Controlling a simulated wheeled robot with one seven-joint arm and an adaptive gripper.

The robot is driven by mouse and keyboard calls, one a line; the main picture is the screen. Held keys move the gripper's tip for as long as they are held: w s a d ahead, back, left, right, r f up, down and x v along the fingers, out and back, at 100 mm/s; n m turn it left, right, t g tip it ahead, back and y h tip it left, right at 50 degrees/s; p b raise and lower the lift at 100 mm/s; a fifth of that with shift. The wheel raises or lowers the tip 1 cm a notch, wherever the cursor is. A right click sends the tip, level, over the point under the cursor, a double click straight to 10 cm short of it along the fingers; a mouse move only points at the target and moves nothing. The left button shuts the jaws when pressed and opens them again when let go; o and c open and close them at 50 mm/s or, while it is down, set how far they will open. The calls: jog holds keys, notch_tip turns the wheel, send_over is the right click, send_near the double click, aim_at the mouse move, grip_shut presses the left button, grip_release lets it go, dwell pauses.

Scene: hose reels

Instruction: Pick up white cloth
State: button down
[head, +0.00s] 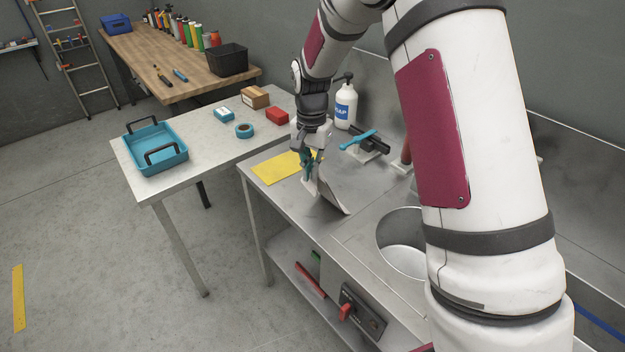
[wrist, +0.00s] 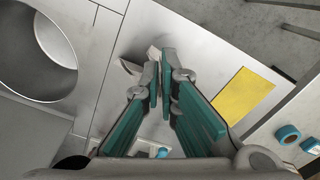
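The white cloth (head: 333,192) looks greyish and hangs in a draped fold under my gripper (head: 313,168) over the steel counter. In the wrist view small folds of the cloth (wrist: 130,68) stick out beyond the fingertips. My gripper (wrist: 159,84) has teal-padded fingers that are nearly together at the tips, pinching the cloth. The fingers hide part of the cloth. I cannot tell whether its lower edge touches the counter.
A yellow sheet (head: 277,168) lies left of the cloth. A round sink (head: 402,243) is to the right. A soap bottle (head: 345,103) and a blue-handled tool (head: 357,139) stand behind. A side table holds a teal tray (head: 160,160), tape (head: 244,131) and boxes (head: 277,116).

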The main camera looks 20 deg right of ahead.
notch_tip(320, 180, up, 14)
jog(key=p, duration=0.1)
dwell(0.4)
